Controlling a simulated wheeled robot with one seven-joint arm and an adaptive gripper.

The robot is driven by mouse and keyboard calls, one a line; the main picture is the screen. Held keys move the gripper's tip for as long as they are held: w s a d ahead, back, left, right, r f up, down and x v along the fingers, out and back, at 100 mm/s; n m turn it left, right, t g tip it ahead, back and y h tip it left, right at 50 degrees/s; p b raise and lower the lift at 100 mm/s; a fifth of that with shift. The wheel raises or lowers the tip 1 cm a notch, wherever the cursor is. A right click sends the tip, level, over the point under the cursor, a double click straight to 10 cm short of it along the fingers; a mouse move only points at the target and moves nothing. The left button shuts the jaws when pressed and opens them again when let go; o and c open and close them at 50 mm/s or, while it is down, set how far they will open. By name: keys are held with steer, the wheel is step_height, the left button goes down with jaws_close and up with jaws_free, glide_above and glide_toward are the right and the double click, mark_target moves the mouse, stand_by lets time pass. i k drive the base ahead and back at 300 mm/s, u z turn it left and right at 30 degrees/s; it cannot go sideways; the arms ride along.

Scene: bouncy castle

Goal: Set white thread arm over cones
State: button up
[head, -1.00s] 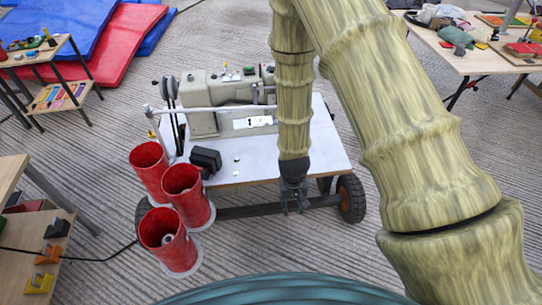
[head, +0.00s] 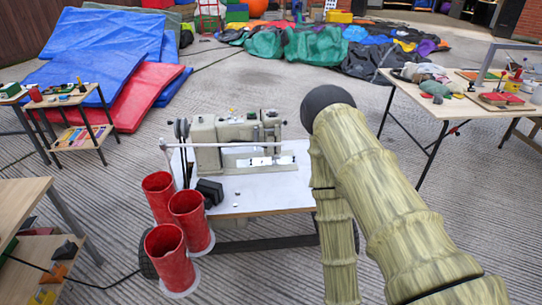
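The white thread arm (head: 222,145) is a thin, roughly level rod. It runs from a post at the table's left end to the right, in front of the sewing machine, not above the cones. Three red cones (head: 158,192), (head: 187,209), (head: 170,257) stand clustered at the left end of the table, on pale round bases. The nearest shows a dark open top. My arm comes in from the lower right and bends down in front of the table's right end. My gripper is below the picture's bottom edge and out of sight.
The grey-green sewing machine (head: 232,130) stands on a white wheeled table (head: 255,192) with a black box (head: 209,190) near the cones. A wooden table (head: 30,195) is close at left, another (head: 440,100) at right. Ribbed floor lies open between.

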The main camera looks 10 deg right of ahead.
mark_target(164, 147)
steer(key=z, duration=0.05)
steer(key=k, duration=0.6)
steer(key=u, duration=0.55)
steer(key=i, duration=1.35)
steer(key=z, duration=0.7)
